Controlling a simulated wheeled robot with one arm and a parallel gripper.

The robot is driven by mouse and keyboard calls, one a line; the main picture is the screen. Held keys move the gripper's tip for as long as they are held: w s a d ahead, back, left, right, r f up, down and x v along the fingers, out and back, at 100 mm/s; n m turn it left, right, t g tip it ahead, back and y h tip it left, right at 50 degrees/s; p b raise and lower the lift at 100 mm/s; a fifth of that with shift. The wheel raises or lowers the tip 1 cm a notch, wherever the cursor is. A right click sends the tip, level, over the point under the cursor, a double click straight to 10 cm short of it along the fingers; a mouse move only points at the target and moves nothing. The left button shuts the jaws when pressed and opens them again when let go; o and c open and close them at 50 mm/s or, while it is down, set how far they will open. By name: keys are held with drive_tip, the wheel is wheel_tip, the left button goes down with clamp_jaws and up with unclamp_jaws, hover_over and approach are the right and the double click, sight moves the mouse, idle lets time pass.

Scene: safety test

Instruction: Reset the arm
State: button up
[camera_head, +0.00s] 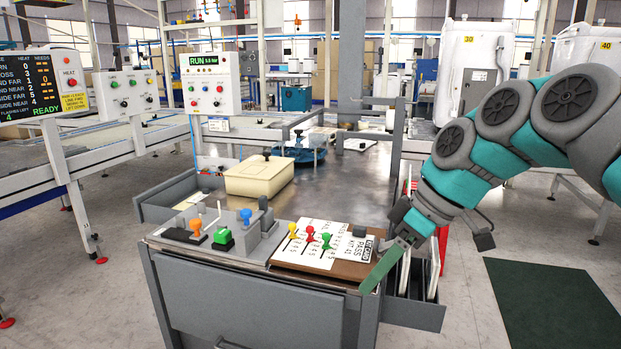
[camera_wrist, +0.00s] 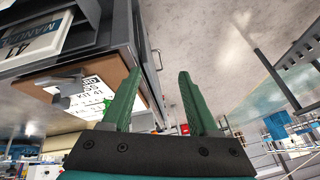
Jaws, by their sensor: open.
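My gripper (camera_head: 383,264) is at the end of my teal and grey arm, just off the right front corner of the grey cart. In the head view one green finger shows clearly, angled down and left next to a brown board (camera_head: 345,268). In the wrist view my gripper (camera_wrist: 160,80) shows two green fingers spread apart, with nothing between them. The board also shows there, left of the fingers (camera_wrist: 122,68). I cannot tell whether a finger touches the board or cart edge.
The cart (camera_head: 250,308) carries yellow, red and green pegs (camera_head: 309,234), a small fixture with coloured knobs (camera_head: 222,238) and a cream lidded box (camera_head: 259,174). A side rack (camera_head: 415,310) holds upright panels below my gripper. A dark green mat (camera_head: 555,303) lies on open floor at right.

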drive_tip(key=s+d+f+m+g+h, duration=0.1)
drive_tip(key=s+f+m, duration=0.4)
drive_tip(key=s+f, duration=0.5)
drive_tip(key=s+d+f+m+g+h, duration=0.1)
drive_tip(key=s+d+f+m+h, duration=0.2)
drive_tip(key=s+f+m, duration=0.3)
drive_tip(key=s+f+h, duration=0.1)
drive_tip(key=s+f, duration=0.3)
drive_tip(key=s, duration=0.2)
drive_tip(key=shift+s+g+h, duration=0.3)
drive_tip(key=shift+s+h, duration=0.05)
drive_tip(key=shift+h, duration=0.05)
